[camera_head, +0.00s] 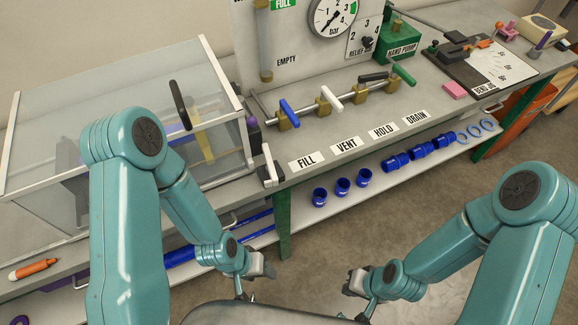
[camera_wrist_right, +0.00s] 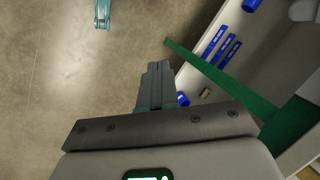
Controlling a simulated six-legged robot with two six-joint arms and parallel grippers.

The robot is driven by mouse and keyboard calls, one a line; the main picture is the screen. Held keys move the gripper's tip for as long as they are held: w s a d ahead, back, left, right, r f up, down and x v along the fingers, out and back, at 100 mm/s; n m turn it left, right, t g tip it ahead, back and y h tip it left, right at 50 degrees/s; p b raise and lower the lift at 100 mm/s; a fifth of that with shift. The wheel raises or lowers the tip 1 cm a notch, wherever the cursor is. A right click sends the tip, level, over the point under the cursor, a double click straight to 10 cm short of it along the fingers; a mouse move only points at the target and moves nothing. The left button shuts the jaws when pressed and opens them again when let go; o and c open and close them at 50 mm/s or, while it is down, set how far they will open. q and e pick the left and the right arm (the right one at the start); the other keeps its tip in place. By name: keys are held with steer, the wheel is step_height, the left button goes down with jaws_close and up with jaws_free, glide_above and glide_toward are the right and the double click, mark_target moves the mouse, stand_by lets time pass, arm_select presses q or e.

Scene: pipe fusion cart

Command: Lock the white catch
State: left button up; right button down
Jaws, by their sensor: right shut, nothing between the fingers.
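The white catch (camera_head: 268,160) is a white lever standing upright on a small black base at the table's front edge, by the right front corner of the clear box (camera_head: 215,110). It is not in the right wrist view. My left gripper (camera_head: 268,268) hangs in front of and below the table edge, apart from the catch; its fingers are too small to tell open from shut. My right gripper (camera_head: 352,284) is low over the floor, to the right of and well below the catch. In the right wrist view its fingers (camera_wrist_right: 158,75) are together and empty.
Valves with blue, white, black and green handles (camera_head: 330,100) stand behind the FILL, VENT, HOLD and DRAIN labels. A black handle (camera_head: 180,104) is on the box. A lower shelf (camera_head: 290,213) holds blue fittings. A green leg (camera_head: 283,232) supports the table.

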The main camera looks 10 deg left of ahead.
steer(key=w+a+r+n+t, duration=0.1)
steer(key=w+r+n, duration=0.1)
steer(key=w+r, duration=0.35)
steer(key=w+a+r+n, duration=0.1)
steer(key=w+a+r, duration=0.1)
steer(key=w, duration=0.6)
steer(key=w+a+r+n+y, duration=0.1)
steer(key=w+a+r, duration=0.3)
steer(key=r, duration=0.6)
steer(key=w+a+r+n+y+b, duration=0.1)
steer(key=w+a+r+n+y, duration=0.1)
steer(key=r, duration=0.8)
steer(key=shift+w+a+n, duration=0.85)
steer(key=shift+n, duration=0.35)
steer(key=shift+f, duration=0.1)
